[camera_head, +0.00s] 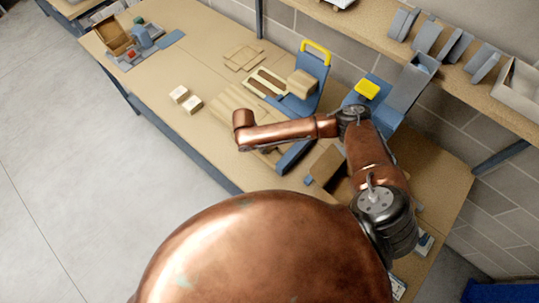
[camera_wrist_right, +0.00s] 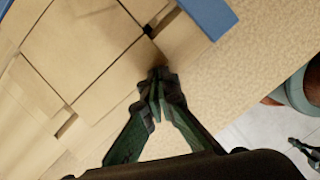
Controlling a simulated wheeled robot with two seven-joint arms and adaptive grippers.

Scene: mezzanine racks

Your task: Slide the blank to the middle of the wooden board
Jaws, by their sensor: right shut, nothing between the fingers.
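A pale wooden board (camera_head: 228,100) lies on the table, partly hidden under my right arm in the head view. In the right wrist view, flat tan wooden pieces lie side by side with narrow dark gaps. The large squarish one (camera_wrist_right: 82,45) looks like the blank, but I cannot be sure. My right gripper (camera_wrist_right: 157,82) is shut and empty, its fingertips together close to the right edge of the wood. I cannot tell whether they touch it. In the head view the fingers are hidden behind the wrist. My left gripper is not in view.
Two small pale blocks (camera_head: 186,99) stand left of the board. A brown block (camera_head: 327,165) lies below the arm.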

